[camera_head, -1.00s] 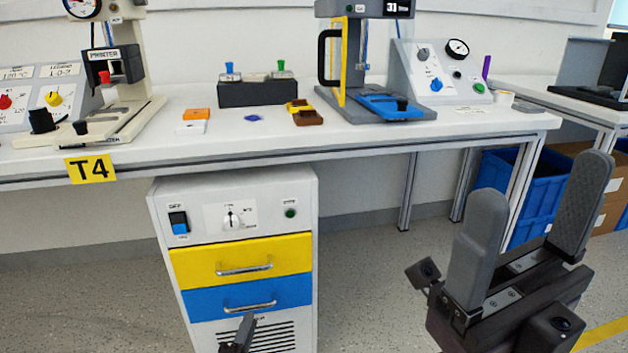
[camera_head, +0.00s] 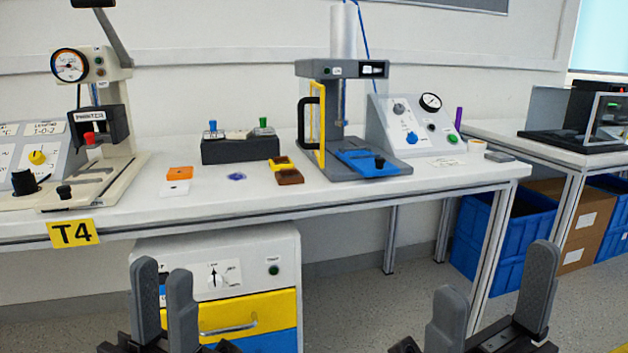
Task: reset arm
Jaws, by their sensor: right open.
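My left gripper (camera_head: 164,300) is at the bottom left, in front of the white cabinet's left side. Its two grey fingers stand upright and apart, with nothing between them. My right gripper (camera_head: 493,302) is at the bottom right over the floor, its fingers apart and empty. The white cabinet (camera_head: 262,247) stands under the bench. Its rotary switch (camera_head: 213,274) has its pointer about upright. A green button (camera_head: 273,270) is to the right of the switch. The cabinet's left part and lower drawer are partly hidden by my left gripper and the frame edge.
The white bench (camera_head: 330,202) carries a printer press (camera_head: 105,130), a grey press (camera_head: 345,120), a control box (camera_head: 415,125) and small coloured blocks. Blue crates (camera_head: 505,235) and a cardboard box (camera_head: 572,225) are at the right. Floor between my grippers is clear.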

